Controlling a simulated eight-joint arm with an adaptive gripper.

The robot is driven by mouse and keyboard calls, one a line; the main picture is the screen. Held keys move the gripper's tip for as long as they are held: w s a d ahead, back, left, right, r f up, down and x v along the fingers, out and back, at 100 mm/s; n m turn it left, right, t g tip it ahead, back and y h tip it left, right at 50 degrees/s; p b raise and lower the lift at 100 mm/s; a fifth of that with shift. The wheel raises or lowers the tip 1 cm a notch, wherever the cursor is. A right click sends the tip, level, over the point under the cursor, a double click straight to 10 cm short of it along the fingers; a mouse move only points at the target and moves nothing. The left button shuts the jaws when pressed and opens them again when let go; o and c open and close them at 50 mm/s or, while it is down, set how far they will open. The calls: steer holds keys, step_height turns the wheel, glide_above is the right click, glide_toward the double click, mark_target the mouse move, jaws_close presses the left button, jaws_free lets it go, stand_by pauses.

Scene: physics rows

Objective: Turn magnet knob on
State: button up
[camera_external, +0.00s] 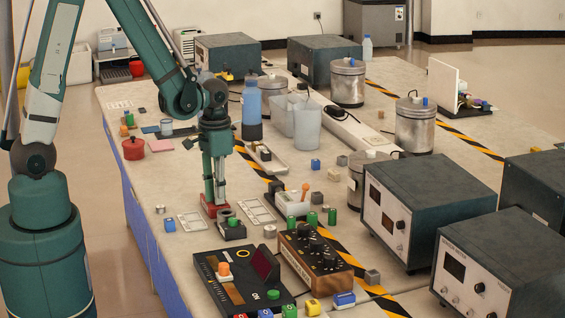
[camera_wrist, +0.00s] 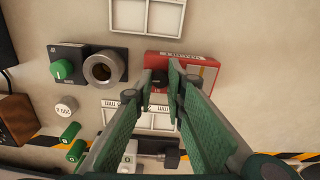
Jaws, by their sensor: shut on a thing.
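A small red box (camera_wrist: 205,72) with a pale label along its edge lies on the bench in the wrist view. It also shows in the external view (camera_external: 209,211), at the foot of my gripper. My gripper (camera_wrist: 161,77) points down over the box, with its fingers shut on the dark knob (camera_wrist: 158,82) on top. The fingers hide most of the knob, and its turn position is unclear. A black block with a green knob (camera_wrist: 62,69) and a metal ring (camera_wrist: 104,69) stands just beside the red box. I cannot read which one is marked magnet.
White divided trays (camera_wrist: 146,14) lie on both sides of the red box. A black control panel (camera_external: 240,280) and a wooden knob box (camera_external: 315,262) stand in front. Clear beakers (camera_external: 307,125) and a blue bottle (camera_external: 251,108) stand behind my gripper.

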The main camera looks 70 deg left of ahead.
steer(key=o, duration=0.6)
steer(key=shift+r, duration=6)
steer(key=shift+r, duration=0.15)
